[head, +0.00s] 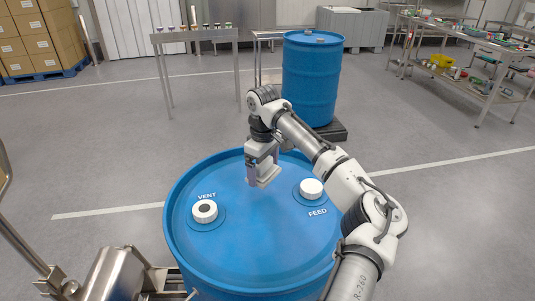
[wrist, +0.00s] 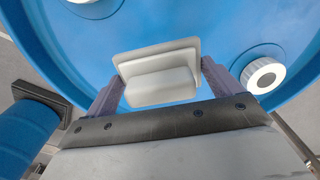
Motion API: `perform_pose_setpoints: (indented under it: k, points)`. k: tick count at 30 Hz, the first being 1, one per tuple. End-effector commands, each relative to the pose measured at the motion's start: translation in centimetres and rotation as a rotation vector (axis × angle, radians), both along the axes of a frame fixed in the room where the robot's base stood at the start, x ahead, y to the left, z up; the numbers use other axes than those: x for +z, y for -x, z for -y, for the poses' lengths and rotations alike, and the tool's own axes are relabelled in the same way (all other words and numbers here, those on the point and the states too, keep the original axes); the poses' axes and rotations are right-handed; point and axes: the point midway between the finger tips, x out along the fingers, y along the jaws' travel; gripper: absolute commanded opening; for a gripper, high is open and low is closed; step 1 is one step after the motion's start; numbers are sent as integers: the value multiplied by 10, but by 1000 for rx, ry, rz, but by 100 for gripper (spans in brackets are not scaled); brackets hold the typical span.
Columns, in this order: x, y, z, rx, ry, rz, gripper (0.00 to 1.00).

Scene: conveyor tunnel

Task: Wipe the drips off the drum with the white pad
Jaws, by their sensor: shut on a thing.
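The blue drum (head: 250,245) stands upright in front of me, with its round lid facing up. The lid has a white cap marked VENT (head: 205,211) on the left and a white cap marked FEED (head: 311,188) on the right. My gripper (head: 264,172) is over the far middle part of the lid, shut on the white pad (head: 268,178). In the wrist view the pad (wrist: 158,77) sits between the two fingers, its flat base toward the blue lid. I cannot tell whether it touches the lid. I make out no clear drips on the visible lid.
A second blue drum (head: 311,80) stands behind on a dark base. A narrow metal table (head: 195,36) with small jars is at the back left, and a workbench (head: 480,42) with items is at the right. A steel machine part (head: 120,274) is close at the lower left.

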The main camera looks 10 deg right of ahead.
Motion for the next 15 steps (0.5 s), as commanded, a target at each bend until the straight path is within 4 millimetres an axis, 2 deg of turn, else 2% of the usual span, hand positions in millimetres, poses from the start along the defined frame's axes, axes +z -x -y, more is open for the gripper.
perform_pose_setpoints:
  k: [1, 6, 15]
  points:
    - [9, -1, -3, 1, -1, 1, 63]
    - [23, -3, -8, 3, 0, 0, 63]
    - [25, -4, -10, 2, 0, 0, 63]
